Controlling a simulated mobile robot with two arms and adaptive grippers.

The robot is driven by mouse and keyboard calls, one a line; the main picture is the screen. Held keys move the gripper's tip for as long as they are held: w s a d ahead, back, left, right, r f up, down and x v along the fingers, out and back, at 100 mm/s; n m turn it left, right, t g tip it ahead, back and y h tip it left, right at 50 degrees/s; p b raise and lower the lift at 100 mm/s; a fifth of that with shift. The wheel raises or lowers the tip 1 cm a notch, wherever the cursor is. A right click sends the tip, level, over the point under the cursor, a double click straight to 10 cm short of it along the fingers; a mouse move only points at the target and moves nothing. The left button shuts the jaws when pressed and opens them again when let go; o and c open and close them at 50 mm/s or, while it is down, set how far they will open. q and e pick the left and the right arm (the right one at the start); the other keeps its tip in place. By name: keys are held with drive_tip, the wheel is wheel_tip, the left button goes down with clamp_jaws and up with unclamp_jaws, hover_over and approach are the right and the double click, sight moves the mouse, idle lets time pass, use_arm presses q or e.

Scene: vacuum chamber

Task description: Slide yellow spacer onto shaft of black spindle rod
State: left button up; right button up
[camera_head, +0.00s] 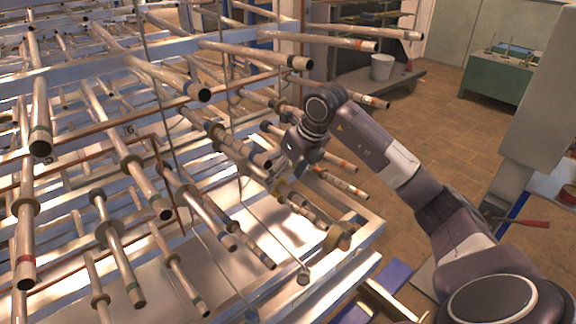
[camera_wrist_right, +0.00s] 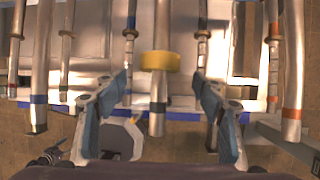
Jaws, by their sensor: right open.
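The yellow spacer (camera_wrist_right: 160,61) sits around a grey metal rod (camera_wrist_right: 157,123) in the right wrist view, a little back from the rod's free end. A small yellow patch (camera_head: 281,188) by my right gripper in the head view appears to be the same spacer. My right gripper (camera_wrist_right: 160,84) is open, its blue-padded fingers on either side of the rod and short of the spacer. In the head view, the right gripper (camera_head: 284,178) is at the rack's right edge, its fingers partly hidden. My left gripper is not in view.
Several parallel rods with coloured bands jut from the metal rack (camera_head: 357,235), some close beside my right gripper. A tan ring (camera_head: 338,237) is at the rack's front right corner. A bucket (camera_head: 381,67) and green cabinet (camera_head: 497,77) stand behind. Brown floor (camera_head: 450,130) is open to the right.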

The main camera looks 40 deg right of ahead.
sight(259, 170)
drive_tip(key=x, duration=0.2)
drive_tip(key=shift+w+f+p, duration=0.3)
drive_tip(key=shift+w+a+f, duration=0.1)
drive_tip(key=shift+w+f, duration=0.1)
drive_tip(key=shift+f, duration=0.4)
drive_tip(key=shift+c, duration=0.7)
drive_tip(key=c, duration=1.2)
drive_tip(key=shift+w+a+f, duration=0.1)
drive_tip(key=shift+w, duration=1.2)
drive_tip(key=shift+w+a+f, duration=0.1)
drive_tip(key=shift+w+a, duration=0.05)
drive_tip(key=shift+w, duration=1.15)
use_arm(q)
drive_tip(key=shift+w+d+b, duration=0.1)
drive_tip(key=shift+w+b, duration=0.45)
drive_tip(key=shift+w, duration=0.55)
use_arm(e)
drive_tip(key=shift+w+a+f, duration=0.1)
drive_tip(key=shift+w, duration=1.1)
drive_tip(key=shift+w+a+f, duration=0.1)
drive_tip(key=shift+w, duration=1.1)
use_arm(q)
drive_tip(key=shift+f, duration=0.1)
